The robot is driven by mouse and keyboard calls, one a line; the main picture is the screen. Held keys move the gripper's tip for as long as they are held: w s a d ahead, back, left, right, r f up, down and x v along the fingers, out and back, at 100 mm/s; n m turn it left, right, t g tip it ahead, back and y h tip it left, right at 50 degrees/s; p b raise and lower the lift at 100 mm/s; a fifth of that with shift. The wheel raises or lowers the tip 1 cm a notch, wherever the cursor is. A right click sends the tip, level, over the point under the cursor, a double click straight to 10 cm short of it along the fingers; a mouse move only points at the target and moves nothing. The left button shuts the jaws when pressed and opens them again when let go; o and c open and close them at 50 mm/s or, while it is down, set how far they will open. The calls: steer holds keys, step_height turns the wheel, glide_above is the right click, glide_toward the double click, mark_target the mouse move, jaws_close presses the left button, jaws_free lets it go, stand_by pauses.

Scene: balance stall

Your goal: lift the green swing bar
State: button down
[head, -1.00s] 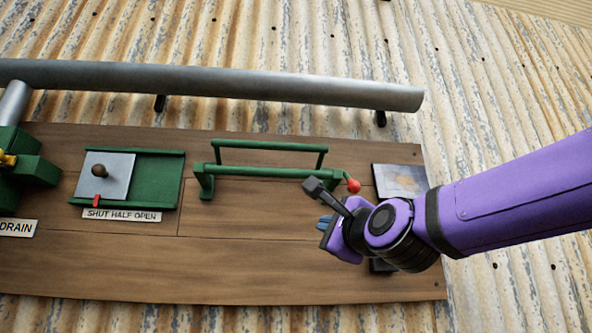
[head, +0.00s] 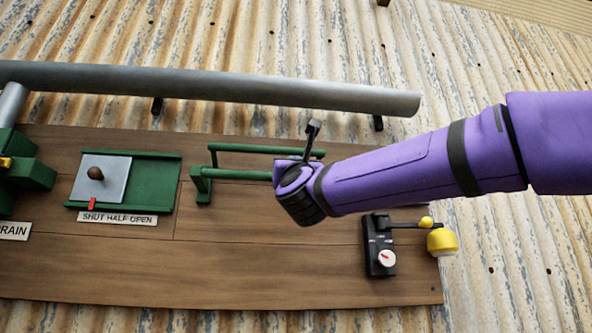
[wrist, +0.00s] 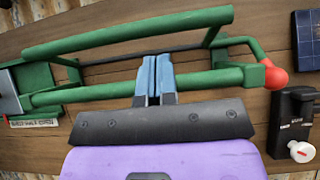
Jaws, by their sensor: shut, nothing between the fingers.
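The green swing bar (head: 262,149) is a frame of two long rails joined by short arms, mounted on the wooden board. In the wrist view its outer rail (wrist: 120,33) crosses the top, and its lower rail (wrist: 85,93) runs below, with a red knob (wrist: 275,78) at the right end. My gripper (wrist: 157,60) has its blue fingers shut together and empty. The fingers cross in front of the lower rail, with tips between the two rails; I cannot tell whether they touch.
A sliding plate (head: 115,178) in a green track sits left of the bar. A black box (head: 380,245) with a white dial and a yellow-ended lever (head: 441,241) is at lower right. A grey pipe (head: 230,88) runs above the board.

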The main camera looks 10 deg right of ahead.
steer(key=x, duration=0.4)
steer(key=shift+d, duration=0.1)
stand_by(0.4)
